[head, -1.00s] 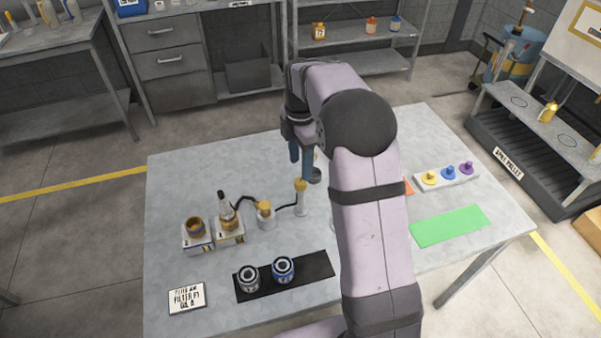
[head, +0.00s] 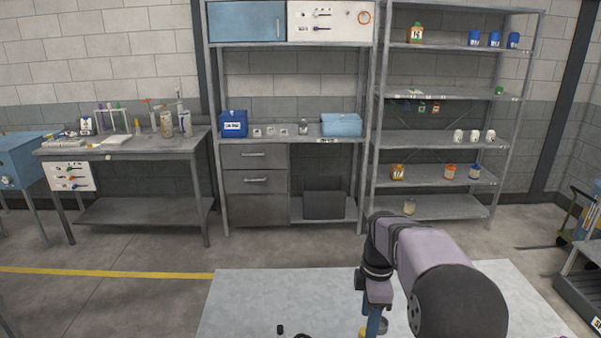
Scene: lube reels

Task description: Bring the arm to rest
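My arm reaches in from the lower right of the head view, over the grey work table (head: 270,295). My gripper (head: 374,322) points down at the bottom edge, and only its blue upper part shows. Its fingertips are cut off by the frame, so I cannot tell whether it is open or shut or holds anything. A small yellow and grey item (head: 382,326) shows right beside the gripper. I cannot tell whether they touch.
Behind the table stand a workbench with drawers (head: 255,182), a tall shelf rack (head: 440,142) with bottles and jars, and a side bench (head: 130,148) at left. Floor lies open between them and the table. A small dark tip (head: 280,329) shows at the bottom.

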